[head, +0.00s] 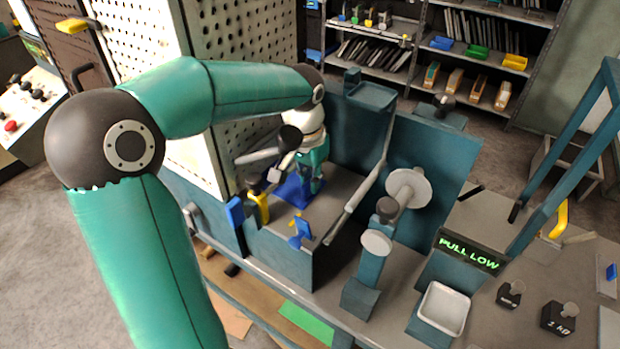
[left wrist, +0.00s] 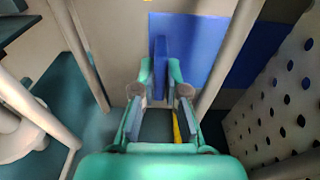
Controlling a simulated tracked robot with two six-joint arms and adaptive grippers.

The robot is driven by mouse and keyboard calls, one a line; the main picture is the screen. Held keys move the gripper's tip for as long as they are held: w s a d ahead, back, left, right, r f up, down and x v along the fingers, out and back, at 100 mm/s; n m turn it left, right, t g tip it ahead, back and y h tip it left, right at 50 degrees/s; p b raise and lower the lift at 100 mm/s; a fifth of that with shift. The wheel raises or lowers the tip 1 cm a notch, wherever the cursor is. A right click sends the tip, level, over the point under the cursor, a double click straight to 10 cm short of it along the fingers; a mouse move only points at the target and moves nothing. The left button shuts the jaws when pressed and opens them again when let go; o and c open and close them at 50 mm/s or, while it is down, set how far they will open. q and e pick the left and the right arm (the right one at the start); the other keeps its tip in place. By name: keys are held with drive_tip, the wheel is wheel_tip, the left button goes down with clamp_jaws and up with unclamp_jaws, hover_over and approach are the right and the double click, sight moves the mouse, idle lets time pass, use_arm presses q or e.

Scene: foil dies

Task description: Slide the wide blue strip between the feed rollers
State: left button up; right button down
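My left gripper (head: 312,185) points down over the grey deck of the blue-green machine. The flat blue strip (head: 291,192) lies beneath it, partly hidden by the gripper. In the left wrist view the wide blue strip (left wrist: 190,35) shows beyond the fingers, with an upright blue tab (left wrist: 160,58). The left gripper's fingertips (left wrist: 161,82) are on both sides of this tab and look closed against it; the exact contact is small. I cannot clearly pick out the feed rollers. My right gripper is not in view.
A perforated panel (head: 240,60) rises close behind the left arm. A pale bar (head: 355,200) slants along the deck's right side. A round grey disc (head: 408,188), a "PULL LOW" display (head: 470,251), a white tray (head: 444,308) and black weights (head: 558,317) are farther right.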

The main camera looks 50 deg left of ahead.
use_arm(q)
drive_tip(key=o, duration=0.5)
drive_tip(key=shift+o, duration=0.2)
drive_tip(key=shift+r, duration=0.15)
